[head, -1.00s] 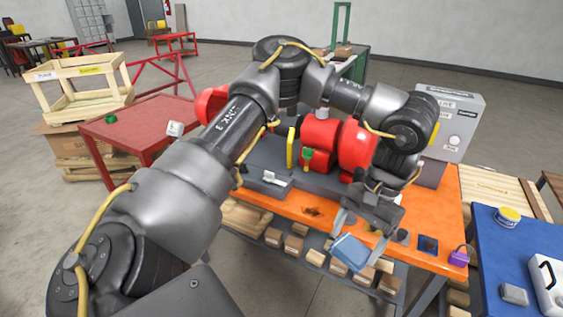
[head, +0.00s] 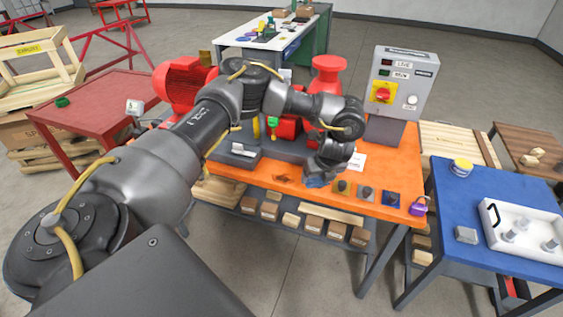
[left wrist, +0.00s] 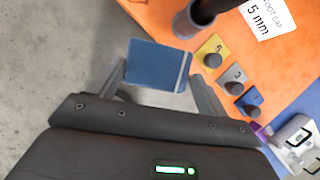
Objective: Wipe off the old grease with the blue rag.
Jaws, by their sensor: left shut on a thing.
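My left gripper (head: 324,172) is shut on the folded blue rag (head: 316,183) near the front edge of the orange bench (head: 370,208). In the left wrist view, the rag (left wrist: 157,66) sits between the two fingers, with grey floor behind it and the bench to the right. I cannot tell whether the rag touches the bench. The old grease (head: 283,179) is a dark brown smear on the orange top, a little left of the rag in the head view. My right gripper is not in view.
Yellow, grey and blue plates with knobs (left wrist: 211,58) and a purple padlock (head: 418,206) lie right of the gripper. A white card (left wrist: 265,18) reads 5 mm. The red pump (head: 290,127) and grey control box (head: 402,85) stand behind. A blue table (head: 470,210) is at right.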

